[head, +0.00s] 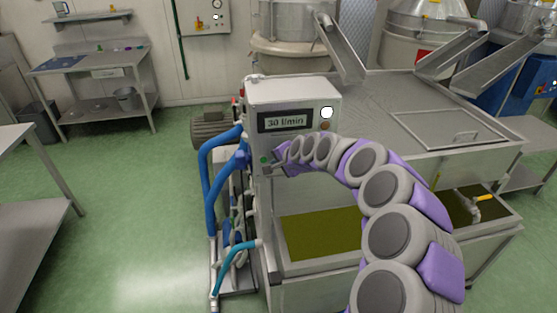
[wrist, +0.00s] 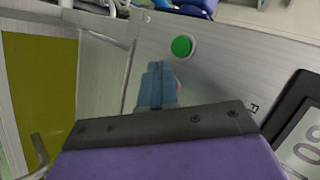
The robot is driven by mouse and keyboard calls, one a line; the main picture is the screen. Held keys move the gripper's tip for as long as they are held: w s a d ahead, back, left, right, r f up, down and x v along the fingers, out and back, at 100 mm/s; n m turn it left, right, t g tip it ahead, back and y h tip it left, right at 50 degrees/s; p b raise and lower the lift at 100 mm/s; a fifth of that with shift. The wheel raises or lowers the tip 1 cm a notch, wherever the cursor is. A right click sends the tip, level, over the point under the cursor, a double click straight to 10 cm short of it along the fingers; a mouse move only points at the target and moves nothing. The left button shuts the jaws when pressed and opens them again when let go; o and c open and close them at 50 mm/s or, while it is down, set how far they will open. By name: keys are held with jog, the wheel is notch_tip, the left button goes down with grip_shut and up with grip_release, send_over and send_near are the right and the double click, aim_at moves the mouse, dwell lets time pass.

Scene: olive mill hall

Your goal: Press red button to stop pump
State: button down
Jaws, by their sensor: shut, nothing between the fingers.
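The pump control box (head: 292,95) is grey, with a display (head: 285,121) reading 30 l/min. A round green button (wrist: 182,46) is on its panel in the wrist view; it also shows small in the head view (head: 265,159). My gripper (wrist: 160,68) is shut and empty, its blue fingertips close to the panel beside the green button. It reaches the panel's lower left in the head view (head: 274,160). I cannot clearly make out a red button; my gripper hides part of the panel. Whether the fingertips touch the panel, I cannot tell.
Blue hoses (head: 206,170) run down left of the box by a grey motor (head: 212,131). A steel tank (head: 430,110) with olive-green liquid (head: 318,235) stands right of and below it. Green floor (head: 130,215) is clear at left.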

jog(key=shift+d, duration=0.15)
jog(key=shift+s+d+r+p, duration=0.15)
jog(key=shift+s+d+p, duration=0.2)
jog(key=shift+s+d, duration=0.45)
jog(key=shift+s+d+p, duration=0.25)
jog(key=shift+s+p, duration=0.1)
jog(key=shift+s, duration=0.4)
jog(key=shift+s+d+p, duration=0.2)
jog(key=shift+s+p, duration=0.1)
jog(key=shift+s, duration=0.5)
jog(key=shift+s+d+p, duration=0.25)
jog(key=shift+s+p, duration=0.1)
jog(key=shift+s, duration=0.4)
